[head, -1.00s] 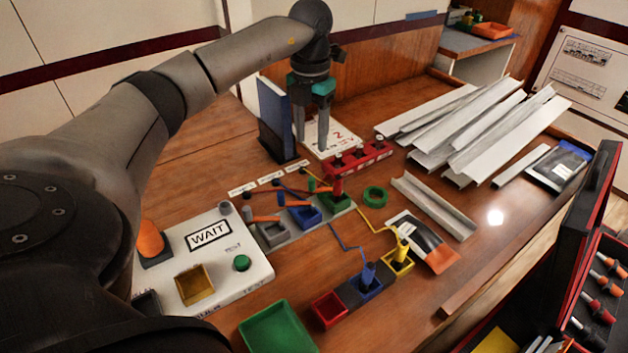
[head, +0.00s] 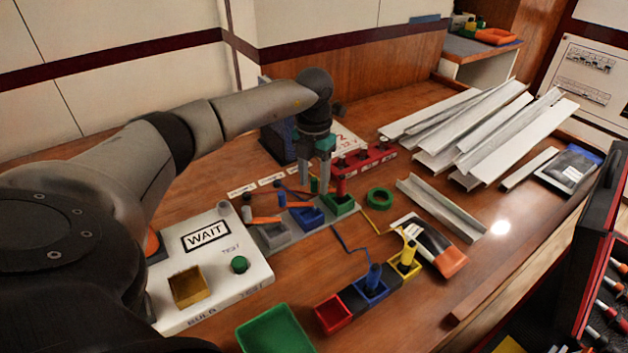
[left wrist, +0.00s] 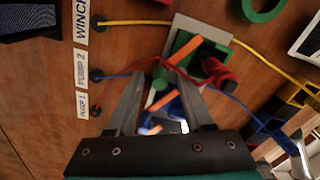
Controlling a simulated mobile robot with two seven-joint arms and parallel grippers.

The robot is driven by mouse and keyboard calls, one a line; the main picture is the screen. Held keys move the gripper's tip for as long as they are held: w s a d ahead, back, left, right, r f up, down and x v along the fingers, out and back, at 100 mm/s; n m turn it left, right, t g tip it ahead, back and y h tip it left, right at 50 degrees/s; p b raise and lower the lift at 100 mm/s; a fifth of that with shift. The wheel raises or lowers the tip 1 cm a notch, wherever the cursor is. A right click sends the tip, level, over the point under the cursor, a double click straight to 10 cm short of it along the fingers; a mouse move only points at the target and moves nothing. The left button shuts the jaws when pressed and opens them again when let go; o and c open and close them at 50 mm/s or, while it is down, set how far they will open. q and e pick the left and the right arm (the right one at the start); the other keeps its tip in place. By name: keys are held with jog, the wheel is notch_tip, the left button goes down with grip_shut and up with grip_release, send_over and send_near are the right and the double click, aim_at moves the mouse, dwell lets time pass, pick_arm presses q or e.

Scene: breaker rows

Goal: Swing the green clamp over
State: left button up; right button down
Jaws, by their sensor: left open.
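The green clamp (head: 338,205) is the last block of a grey, blue and green row on the table. In the left wrist view, the green clamp (left wrist: 186,42) has an orange lever (left wrist: 182,60) with a green knob (left wrist: 160,78) at its end. My left gripper (head: 319,178) points down just above the row. In the left wrist view, my left gripper (left wrist: 159,84) is open, with the green knob between its fingertips; I cannot tell whether they touch it. A red plug (left wrist: 215,68) stands at the green block. My right gripper is not in view.
The blue clamp (head: 306,217) and grey clamp (head: 272,237) sit close beside. A red rack (head: 365,168) stands just right of the gripper. Yellow, blue and red wires run around the row. A green ring (head: 380,197) and a metal channel (head: 440,210) lie to the right.

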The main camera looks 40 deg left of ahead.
pick_arm(q)
grip_shut()
dwell(0.4)
